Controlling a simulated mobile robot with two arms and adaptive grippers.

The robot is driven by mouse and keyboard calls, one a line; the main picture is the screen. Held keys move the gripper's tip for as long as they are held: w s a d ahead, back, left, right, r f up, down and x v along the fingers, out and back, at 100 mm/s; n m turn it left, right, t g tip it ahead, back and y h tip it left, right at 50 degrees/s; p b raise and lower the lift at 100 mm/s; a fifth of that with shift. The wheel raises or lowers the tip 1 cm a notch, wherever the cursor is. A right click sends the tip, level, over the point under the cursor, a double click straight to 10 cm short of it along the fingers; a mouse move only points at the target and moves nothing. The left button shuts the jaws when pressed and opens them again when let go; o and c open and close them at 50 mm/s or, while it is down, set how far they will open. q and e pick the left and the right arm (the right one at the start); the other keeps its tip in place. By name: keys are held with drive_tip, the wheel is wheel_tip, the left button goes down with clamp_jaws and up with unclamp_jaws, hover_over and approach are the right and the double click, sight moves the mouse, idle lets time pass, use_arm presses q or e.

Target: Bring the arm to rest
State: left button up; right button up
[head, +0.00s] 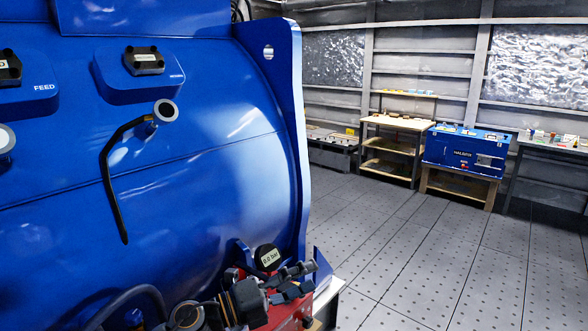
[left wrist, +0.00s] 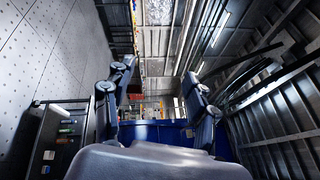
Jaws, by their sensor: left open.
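My left gripper (head: 295,280) shows at the bottom middle of the head view, in front of the lower right of a big blue machine (head: 200,150). In the left wrist view its two fingers (left wrist: 160,85) stand wide apart with nothing between them. A round gauge reading "0.0 bar" (head: 267,257) is just behind and left of the fingertips. I cannot tell whether the gripper touches anything there. My right gripper is not in view.
A red part (head: 285,316) lies behind my gripper. Across the room are a shelf bench (head: 390,140) and a blue box (head: 465,150) on a stand. The grey floor (head: 420,250) between is clear.

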use_arm(q)
drive_tip(key=a+f+n+t+y, duration=0.2)
drive_tip(key=a+n+t+y, duration=0.7)
drive_tip(key=n, duration=0.8)
drive_tip(key=s+a+f+n+g+y, duration=0.3)
drive_tip(key=s+a+f+n+y, duration=0.45)
drive_tip(key=a+f+n, duration=0.35)
drive_tip(key=s+a+f+n+g, duration=0.15)
drive_tip(key=s+f+g, duration=0.45)
drive_tip(key=s, duration=0.6)
drive_tip(key=s+a+f+n+g, duration=0.1)
drive_tip(key=s+f+n+g, duration=0.2)
drive_tip(key=s+f+g, duration=0.7)
drive_tip(key=s+f+t, duration=0.2)
drive_tip(key=f, duration=1)
drive_tip(key=s+f+t, duration=0.2)
drive_tip(key=f, duration=1.1)
drive_tip(key=s+a+f+g, duration=0.1)
drive_tip(key=s+a+f, duration=0.1)
drive_tip(key=s+f, duration=1.3)
drive_tip(key=shift+s+a+m+y, duration=0.35)
drive_tip(key=shift+s+a+y, duration=0.1)
drive_tip(key=shift+s, duration=0.4)
